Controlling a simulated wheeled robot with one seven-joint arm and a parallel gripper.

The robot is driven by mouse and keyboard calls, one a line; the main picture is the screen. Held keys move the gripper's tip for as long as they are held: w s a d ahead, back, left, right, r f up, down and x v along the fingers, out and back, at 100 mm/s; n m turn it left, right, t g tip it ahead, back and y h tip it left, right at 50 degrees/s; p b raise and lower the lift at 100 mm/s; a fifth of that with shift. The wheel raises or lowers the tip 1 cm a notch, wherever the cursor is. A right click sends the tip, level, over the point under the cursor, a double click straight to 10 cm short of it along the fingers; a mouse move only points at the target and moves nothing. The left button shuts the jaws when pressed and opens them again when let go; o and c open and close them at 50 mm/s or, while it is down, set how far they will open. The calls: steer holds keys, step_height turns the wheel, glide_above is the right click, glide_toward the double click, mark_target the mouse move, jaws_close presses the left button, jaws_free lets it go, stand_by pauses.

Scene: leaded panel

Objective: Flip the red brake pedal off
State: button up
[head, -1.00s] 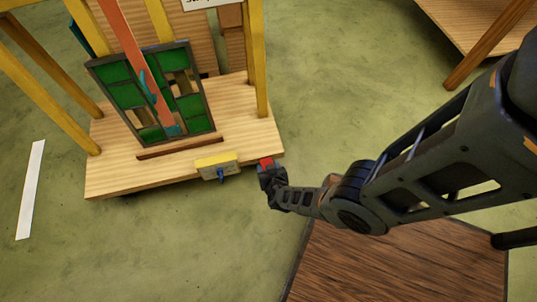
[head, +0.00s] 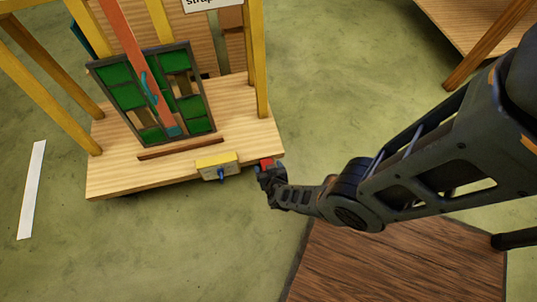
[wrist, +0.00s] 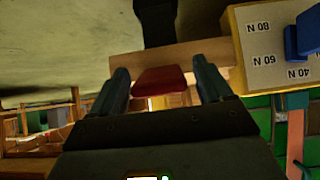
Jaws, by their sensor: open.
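The red brake pedal (head: 266,162) sits at the front right edge of the wooden cart deck (head: 110,181). In the wrist view the red pedal (wrist: 163,81) lies between the two fingers of my gripper (wrist: 163,88), with a gap on each side. My gripper also shows in the head view (head: 267,171), right at the pedal and partly hiding it. The fingers are apart and hold nothing. Whether they touch the pedal from above or below, I cannot tell.
A yellow box (head: 217,165) with a blue knob (head: 221,175) is mounted on the deck's front edge, just left of the pedal; its face has force markings in the wrist view. A green leaded panel (head: 125,96) leans on the cart under a strap (head: 122,30). A brown wooden platform (head: 400,260) lies at lower right.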

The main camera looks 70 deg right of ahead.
steer(key=p+v, duration=0.5)
steer(key=v, duration=0.2)
steer(key=shift+s+a+r+p, duration=0.2)
steer(key=shift+r+p, duration=0.05)
steer(key=shift+p, duration=0.15)
stand_by(0.3)
